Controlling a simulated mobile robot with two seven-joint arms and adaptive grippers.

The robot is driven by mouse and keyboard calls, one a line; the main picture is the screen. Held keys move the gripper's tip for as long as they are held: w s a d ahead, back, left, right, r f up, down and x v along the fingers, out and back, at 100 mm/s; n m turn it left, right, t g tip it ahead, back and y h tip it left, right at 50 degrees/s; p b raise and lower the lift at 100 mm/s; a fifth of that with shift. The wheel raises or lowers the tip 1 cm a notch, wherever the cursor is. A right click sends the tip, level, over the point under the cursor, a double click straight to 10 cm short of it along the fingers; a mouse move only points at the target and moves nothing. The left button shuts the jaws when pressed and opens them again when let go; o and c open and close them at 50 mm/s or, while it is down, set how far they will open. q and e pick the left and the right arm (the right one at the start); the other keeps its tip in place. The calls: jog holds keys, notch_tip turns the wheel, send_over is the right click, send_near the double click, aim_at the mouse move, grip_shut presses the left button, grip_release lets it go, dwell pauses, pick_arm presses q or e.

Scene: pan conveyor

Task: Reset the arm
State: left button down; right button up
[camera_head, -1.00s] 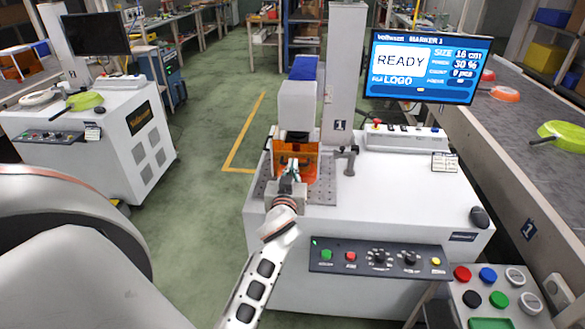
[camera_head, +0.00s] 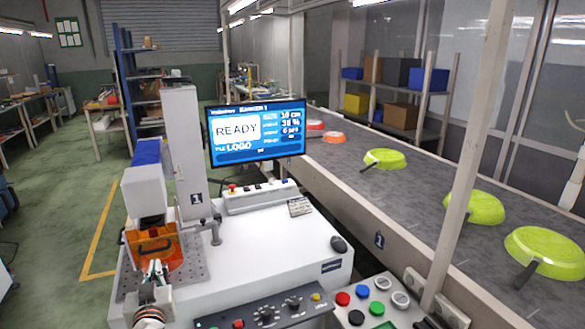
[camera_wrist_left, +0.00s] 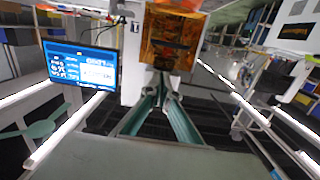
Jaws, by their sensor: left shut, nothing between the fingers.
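My left gripper (camera_head: 155,270) is at the lower left of the head view, in front of the orange guard (camera_head: 152,246) of the marking machine. Its fingers are together with nothing between them. In the left wrist view the closed fingers (camera_wrist_left: 160,92) point at the orange guard (camera_wrist_left: 172,38). The marking machine (camera_head: 265,240) is a white cabinet with a column and a grey work plate; the gripper is at the plate's near side. Its screen (camera_head: 257,131) reads READY and LOGO. My right gripper is not in view.
A conveyor (camera_head: 420,210) runs along the right with several yellow-green pans (camera_head: 472,207) and a red-orange pan (camera_head: 333,137) on it. A button box (camera_head: 372,302) stands at the front. A post (camera_head: 468,170) rises beside the conveyor. Green floor (camera_head: 50,230) is open at left.

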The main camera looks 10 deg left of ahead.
pick_arm(q)
jog(key=s+d+f+m+g+h, duration=0.1)
jog(key=s+d+f+m+h, duration=0.2)
jog(key=s+d+f, duration=0.35)
jog(key=s+d+f+m+g+h, duration=0.1)
jog(key=s+d+f+m+h, duration=0.25)
jog(key=f, duration=0.65)
jog(key=s+d+f+m+g+h, duration=0.1)
jog(key=s+d+f, duration=0.4)
jog(key=s, duration=0.3)
jog(key=s+d+f+m+g+h, duration=0.1)
jog(key=s+d+f+m+h, duration=0.1)
jog(key=s+d+f, duration=0.3)
jog(key=s+d, duration=0.1)
jog(key=s, duration=0.2)
jog(key=shift+s+f, duration=0.15)
jog(key=shift+s, duration=0.25)
